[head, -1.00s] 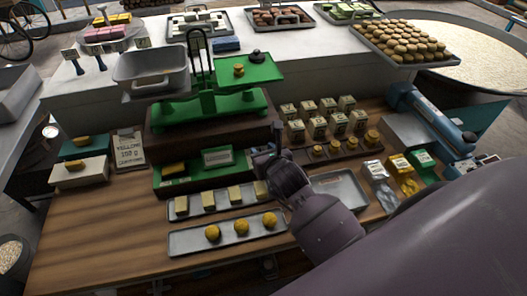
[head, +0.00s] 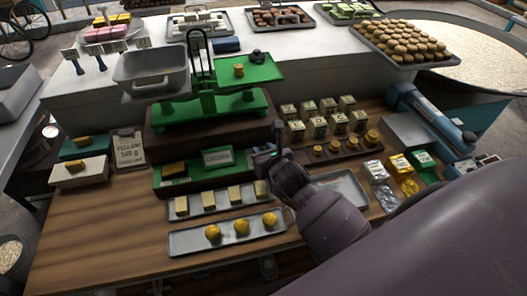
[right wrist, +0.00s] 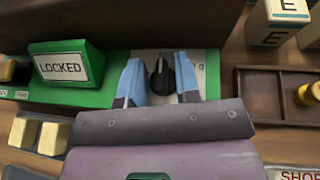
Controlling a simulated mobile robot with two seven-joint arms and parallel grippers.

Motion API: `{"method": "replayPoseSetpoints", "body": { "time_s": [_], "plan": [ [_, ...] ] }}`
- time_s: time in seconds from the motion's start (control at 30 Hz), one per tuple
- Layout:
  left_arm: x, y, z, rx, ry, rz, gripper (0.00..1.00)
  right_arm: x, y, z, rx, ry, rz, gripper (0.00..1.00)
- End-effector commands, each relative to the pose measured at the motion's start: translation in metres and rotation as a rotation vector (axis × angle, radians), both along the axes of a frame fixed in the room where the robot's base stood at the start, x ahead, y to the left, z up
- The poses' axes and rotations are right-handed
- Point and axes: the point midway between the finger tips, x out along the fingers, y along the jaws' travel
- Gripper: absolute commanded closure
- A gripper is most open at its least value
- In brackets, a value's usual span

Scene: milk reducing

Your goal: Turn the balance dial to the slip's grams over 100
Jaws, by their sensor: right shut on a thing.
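The green balance (head: 210,110) stands at the back, with a grey pan (head: 155,65) on the left and a green plate (head: 245,68) on the right. A green base with a "LOCKED" sign (head: 218,157) lies before it; the sign also shows in the right wrist view (right wrist: 62,67). The black dial (right wrist: 160,77) sits on a pale, marked face right of that sign. My right gripper (right wrist: 161,80) has its blue fingers either side of the dial and is shut on it; the dial's reading is partly hidden. The slip (head: 128,150) reads "YELLOW" above a blurred gram figure. My left gripper is out of view.
Trays of yellow blocks (head: 220,200) and yellow balls (head: 226,232) lie in front. Several small labelled boxes (head: 320,125) and a brown weight rack (head: 345,152) stand right of the dial. The left front of the wooden table (head: 100,230) is clear.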

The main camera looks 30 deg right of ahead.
Motion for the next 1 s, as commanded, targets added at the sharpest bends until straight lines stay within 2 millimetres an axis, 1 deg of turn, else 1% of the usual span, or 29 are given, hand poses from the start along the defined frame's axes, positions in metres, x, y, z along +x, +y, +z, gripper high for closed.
{"method": "replayPoseSetpoints", "body": {
  "time_s": [0.03,1.0],
  "plan": [
    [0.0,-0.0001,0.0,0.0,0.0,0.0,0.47,-0.0014,-0.001,-0.0031,-0.006,0.009,0.01,0.94],
    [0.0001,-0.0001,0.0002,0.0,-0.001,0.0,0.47,-0.0025,-0.0036,-0.0049,-0.005,0.014,0.233,0.94]
  ]
}}
